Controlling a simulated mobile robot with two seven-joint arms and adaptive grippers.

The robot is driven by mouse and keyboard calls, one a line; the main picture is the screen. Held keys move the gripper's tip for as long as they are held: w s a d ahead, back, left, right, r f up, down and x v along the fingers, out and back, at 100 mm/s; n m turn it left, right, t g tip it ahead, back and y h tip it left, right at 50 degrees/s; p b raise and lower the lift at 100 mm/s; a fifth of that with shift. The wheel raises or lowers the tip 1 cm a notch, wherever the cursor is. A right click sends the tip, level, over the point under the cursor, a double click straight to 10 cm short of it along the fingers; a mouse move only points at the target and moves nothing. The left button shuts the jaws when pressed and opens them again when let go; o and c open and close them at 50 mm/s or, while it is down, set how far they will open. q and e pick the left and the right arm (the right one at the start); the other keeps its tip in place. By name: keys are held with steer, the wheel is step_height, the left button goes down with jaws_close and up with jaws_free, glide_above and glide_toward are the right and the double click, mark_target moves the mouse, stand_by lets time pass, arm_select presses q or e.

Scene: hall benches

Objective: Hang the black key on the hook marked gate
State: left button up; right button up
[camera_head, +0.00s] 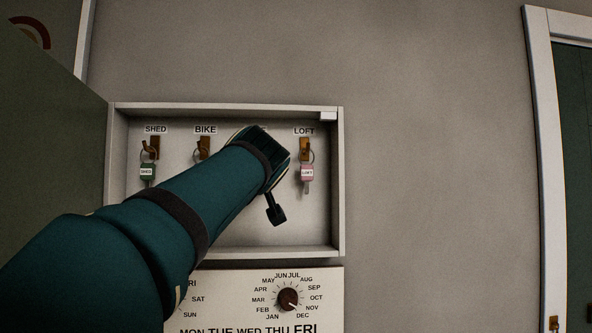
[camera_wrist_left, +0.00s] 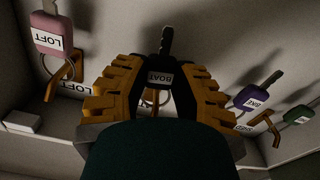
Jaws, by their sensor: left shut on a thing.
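My left gripper (camera_wrist_left: 155,82) is shut on the black key (camera_wrist_left: 167,42), gripping its black tag between the two yellow-brown fingers in the left wrist view. The tag's small lettering is hard to read. A ring and a brass hook (camera_wrist_left: 152,108) show just beyond the tag; I cannot tell whether the ring is over the hook. In the head view my left arm reaches into the white key cabinet (camera_head: 339,190), between the BIKE and LOFT hooks, and hides the fingers and the label there. A dark piece below my wrist may be the key or its shadow. My right gripper is not in view.
The pink LOFT key (camera_head: 307,172) hangs close right of my wrist. The green SHED key (camera_head: 147,172) hangs left. A purple-tagged key (camera_wrist_left: 245,100) shows in the wrist view. The BIKE hook (camera_head: 203,147) is partly visible. A dial panel (camera_head: 330,285) sits below the cabinet.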

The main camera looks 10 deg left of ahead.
arm_select(q)
steer(key=shift+w, duration=0.1)
stand_by(0.3)
steer(key=o, duration=0.9)
steer(key=shift+c, duration=0.2)
